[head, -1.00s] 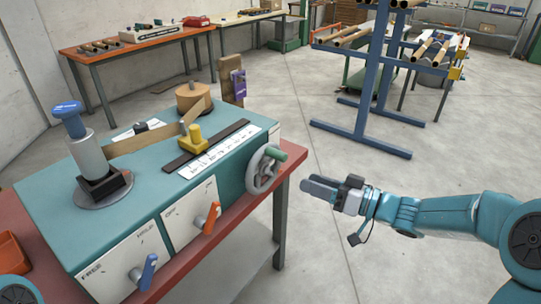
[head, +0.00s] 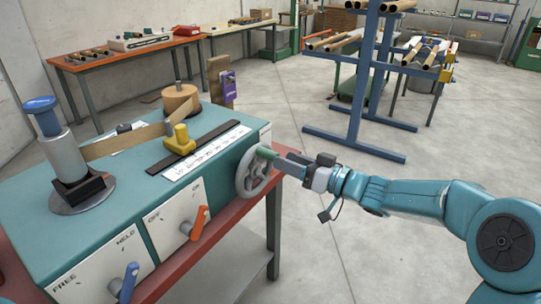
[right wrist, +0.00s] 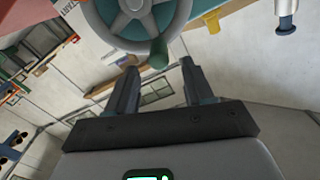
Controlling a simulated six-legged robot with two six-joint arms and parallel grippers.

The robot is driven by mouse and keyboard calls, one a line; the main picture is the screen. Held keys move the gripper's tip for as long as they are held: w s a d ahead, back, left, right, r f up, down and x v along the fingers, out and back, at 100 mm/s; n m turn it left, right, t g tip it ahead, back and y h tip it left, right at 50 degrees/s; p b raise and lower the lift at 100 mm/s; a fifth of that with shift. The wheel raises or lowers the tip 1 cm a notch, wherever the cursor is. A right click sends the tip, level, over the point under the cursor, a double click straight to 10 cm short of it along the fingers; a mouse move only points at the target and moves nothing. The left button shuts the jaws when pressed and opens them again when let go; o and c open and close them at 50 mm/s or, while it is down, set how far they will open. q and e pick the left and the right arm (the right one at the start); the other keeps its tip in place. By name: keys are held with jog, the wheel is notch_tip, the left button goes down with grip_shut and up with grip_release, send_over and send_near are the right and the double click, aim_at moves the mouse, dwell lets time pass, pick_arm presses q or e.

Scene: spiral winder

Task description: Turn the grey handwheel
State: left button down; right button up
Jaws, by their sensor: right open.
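The grey handwheel (head: 251,174) is on the right end of the teal winder, with a green handle (head: 266,152) sticking out from its rim. My right gripper (head: 279,160) is at the wheel's right side, its fingertips close to the handle. In the right wrist view the wheel (right wrist: 137,20) is at the top. The green handle (right wrist: 158,54) lies between the two spread fingers (right wrist: 157,68), near their tips. The jaws are open, and I cannot tell whether either finger touches the handle. My left gripper is not in view.
The winder (head: 122,185) stands on a red bench (head: 272,208), with an orange lever (head: 199,222) and a blue lever (head: 127,283) on its front. A blue rack (head: 372,80) with tubes stands behind my right arm.

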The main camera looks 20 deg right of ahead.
aim_at(270, 151)
jog(key=x, duration=0.6)
grip_shut()
